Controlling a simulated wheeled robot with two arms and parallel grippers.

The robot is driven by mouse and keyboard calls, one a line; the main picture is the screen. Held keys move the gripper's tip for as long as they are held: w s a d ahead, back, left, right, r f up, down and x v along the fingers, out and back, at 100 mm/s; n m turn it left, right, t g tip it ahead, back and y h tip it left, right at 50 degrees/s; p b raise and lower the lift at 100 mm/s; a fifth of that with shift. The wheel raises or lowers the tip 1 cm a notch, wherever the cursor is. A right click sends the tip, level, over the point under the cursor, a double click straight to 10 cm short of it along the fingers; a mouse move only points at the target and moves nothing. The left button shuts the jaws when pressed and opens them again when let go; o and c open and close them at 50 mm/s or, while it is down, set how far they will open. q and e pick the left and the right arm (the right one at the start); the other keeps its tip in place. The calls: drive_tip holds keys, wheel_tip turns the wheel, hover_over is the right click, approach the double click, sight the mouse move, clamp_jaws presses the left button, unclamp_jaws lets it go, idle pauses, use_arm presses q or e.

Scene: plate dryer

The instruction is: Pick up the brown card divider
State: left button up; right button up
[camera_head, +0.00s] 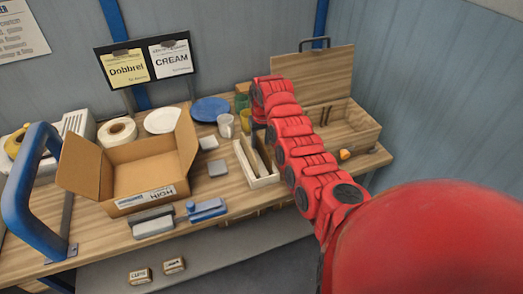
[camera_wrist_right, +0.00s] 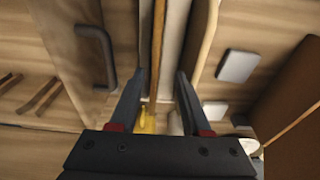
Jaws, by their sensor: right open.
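The brown card divider (camera_wrist_right: 158,45) shows in the right wrist view as a thin upright brown strip, beside a pale strip. In the head view, a narrow pale box (camera_head: 263,184) stands right of the open carton, with a thin brown edge (camera_head: 259,162) inside it. My right gripper (camera_wrist_right: 161,72) is open, its two dark fingers on either side of the strips with gaps; I see no grip on the divider. In the head view, my red right arm hides most of that gripper. My left gripper is not in view.
An open cardboard carton (camera_head: 145,178) stands left of the box. A wooden case with raised lid (camera_head: 318,75) is behind my right arm. Cups (camera_head: 225,125), plates (camera_head: 210,109) and a blue tool (camera_head: 207,209) are nearby. A blue handle (camera_head: 22,190) rises at left.

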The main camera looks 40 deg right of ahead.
sight(261, 147)
drive_tip(key=shift+d+f+p, duration=0.2)
drive_tip(key=shift+f+p, duration=0.3)
drive_tip(key=shift+w+d+f, duration=0.25)
drive_tip(key=shift+f, duration=0.4)
drive_tip(key=shift+a+f, duration=0.1)
drive_tip(key=shift+f, duration=0.6)
drive_tip(key=shift+w+f+b, duration=0.2)
drive_tip(key=shift+f+b, duration=0.15)
drive_tip(key=shift+f, duration=0.25)
clamp_jaws()
